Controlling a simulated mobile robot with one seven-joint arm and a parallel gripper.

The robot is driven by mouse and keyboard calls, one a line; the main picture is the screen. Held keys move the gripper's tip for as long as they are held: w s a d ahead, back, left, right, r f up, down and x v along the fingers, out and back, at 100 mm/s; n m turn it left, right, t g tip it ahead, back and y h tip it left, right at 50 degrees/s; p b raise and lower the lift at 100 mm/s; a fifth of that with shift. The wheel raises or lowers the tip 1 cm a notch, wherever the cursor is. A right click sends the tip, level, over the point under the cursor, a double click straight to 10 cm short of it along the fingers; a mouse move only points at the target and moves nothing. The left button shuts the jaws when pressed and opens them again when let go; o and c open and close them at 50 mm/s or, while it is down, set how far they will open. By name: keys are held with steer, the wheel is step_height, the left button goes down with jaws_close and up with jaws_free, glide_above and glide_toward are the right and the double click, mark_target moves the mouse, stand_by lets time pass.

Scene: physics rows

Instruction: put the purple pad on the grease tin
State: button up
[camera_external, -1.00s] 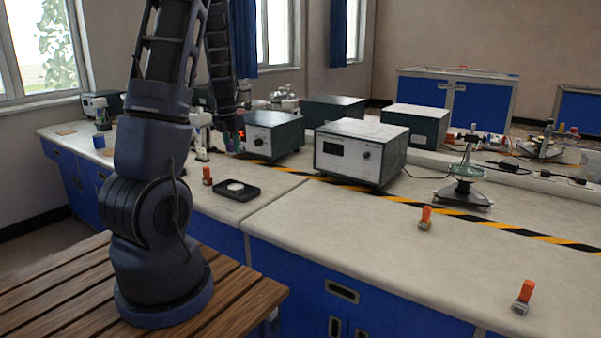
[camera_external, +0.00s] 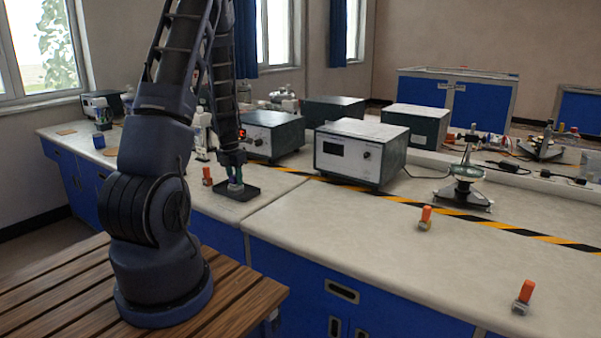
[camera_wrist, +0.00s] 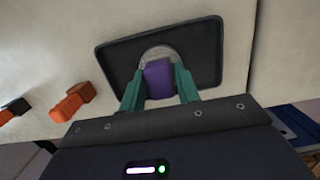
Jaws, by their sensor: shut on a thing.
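My gripper (camera_wrist: 159,72) is shut on the purple pad (camera_wrist: 158,82), which sits between its two teal fingers in the wrist view. The grease tin (camera_wrist: 157,51) is a round, pale grey disc lying in a shallow black tray (camera_wrist: 209,48). The pad covers the near part of the tin in that view; I cannot tell whether they touch. In the external view my gripper (camera_external: 235,178) points down just above the black tray (camera_external: 252,190), and the tin is mostly hidden behind it.
Instrument boxes (camera_external: 361,153) (camera_external: 272,135) stand behind, near a yellow-black stripe (camera_external: 466,216). The front bench surface right of the tray is largely clear.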

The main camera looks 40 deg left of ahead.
mark_target(232, 176)
steer(key=shift+f, duration=0.25)
steer(key=o, duration=1)
steer(key=shift+c, duration=0.2)
steer(key=shift+r, duration=0.1)
step_height(232, 176, up, 12)
steer(key=s, duration=0.2)
steer(key=s+d+r+m+t+h, duration=0.1)
steer(key=d+r+m, duration=0.8)
steer(key=s+d+r+m+t, duration=0.1)
steer(key=s+d+r+m, duration=0.6)
steer(key=s+d+m, duration=0.3)
steer(key=s+d+r+m+t+y, duration=0.1)
steer(key=s+d+r+m, duration=0.7)
steer(key=s+m, duration=0.4)
steer(key=d+m, duration=0.1)
steer(key=m, duration=0.4)
steer(key=shift+s+d, duration=0.3)
steer(key=shift+d, duration=0.05)
